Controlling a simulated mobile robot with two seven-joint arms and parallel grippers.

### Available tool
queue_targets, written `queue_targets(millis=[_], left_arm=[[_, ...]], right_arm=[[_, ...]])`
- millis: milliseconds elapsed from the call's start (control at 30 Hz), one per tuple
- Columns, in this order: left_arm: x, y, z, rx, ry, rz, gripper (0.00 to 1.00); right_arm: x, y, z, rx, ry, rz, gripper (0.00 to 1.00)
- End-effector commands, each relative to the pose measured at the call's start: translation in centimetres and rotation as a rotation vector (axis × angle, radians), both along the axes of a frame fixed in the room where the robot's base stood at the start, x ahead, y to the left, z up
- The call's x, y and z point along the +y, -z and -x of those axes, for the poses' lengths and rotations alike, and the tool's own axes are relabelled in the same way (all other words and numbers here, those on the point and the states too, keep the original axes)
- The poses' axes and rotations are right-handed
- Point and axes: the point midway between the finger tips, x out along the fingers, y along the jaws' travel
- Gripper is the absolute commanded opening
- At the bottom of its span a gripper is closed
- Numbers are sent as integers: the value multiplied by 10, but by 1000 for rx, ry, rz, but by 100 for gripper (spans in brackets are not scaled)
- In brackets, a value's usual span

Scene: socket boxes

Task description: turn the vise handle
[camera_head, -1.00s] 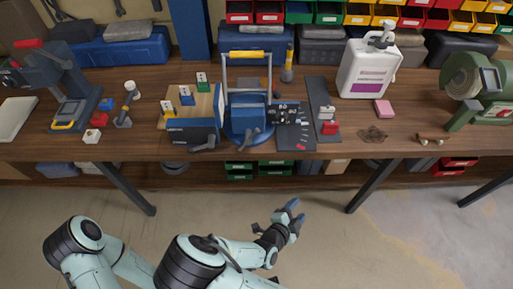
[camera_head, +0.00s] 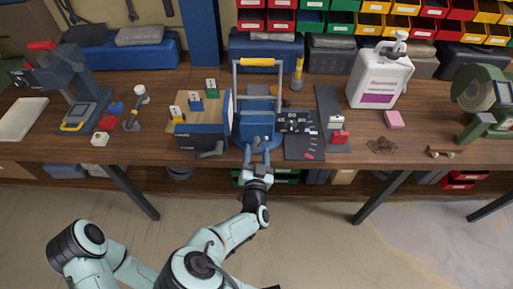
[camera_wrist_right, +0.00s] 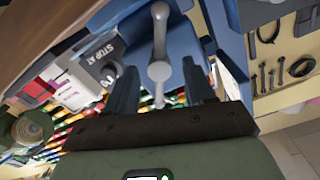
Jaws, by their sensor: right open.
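The blue vise (camera_head: 257,119) stands near the front edge of the workbench, at the middle of the head view. In the right wrist view its grey handle (camera_wrist_right: 160,42) is a bar with rounded ends, lying between the two dark fingers of my right gripper (camera_wrist_right: 160,90). The fingers are apart, with gaps visible on both sides of the bar. In the head view my right gripper (camera_head: 258,160) reaches up to the front of the vise and hides most of the handle. My left gripper is not in view.
A blue-grey box with a dark lever (camera_head: 209,151) stands close on the left of the vise. A dark panel with small parts (camera_head: 305,146) lies close on the right. A white jug (camera_head: 379,79) and green machine (camera_head: 484,103) stand farther right. The floor in front is clear.

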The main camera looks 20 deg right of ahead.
Motion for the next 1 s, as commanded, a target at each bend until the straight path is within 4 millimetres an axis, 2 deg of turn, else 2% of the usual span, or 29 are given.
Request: queue_targets(millis=[100, 200, 533, 567, 700, 867, 1000], left_arm=[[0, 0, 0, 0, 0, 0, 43], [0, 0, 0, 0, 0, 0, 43], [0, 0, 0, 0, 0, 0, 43], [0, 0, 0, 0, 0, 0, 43], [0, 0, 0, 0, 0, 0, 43], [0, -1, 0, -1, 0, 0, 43], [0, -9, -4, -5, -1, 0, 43]], right_arm=[[-5, 0, -15, 0, 2, -2, 54], [-6, 0, -22, 0, 1, -1, 54], [-7, 0, -25, 1, 2, -1, 54], [-7, 0, -25, 1, 2, -1, 47], [-7, 0, -25, 1, 2, -1, 2], [-7, 0, -25, 1, 2, -2, 0], [-7, -2, -25, -3, 2, -17, 0]])
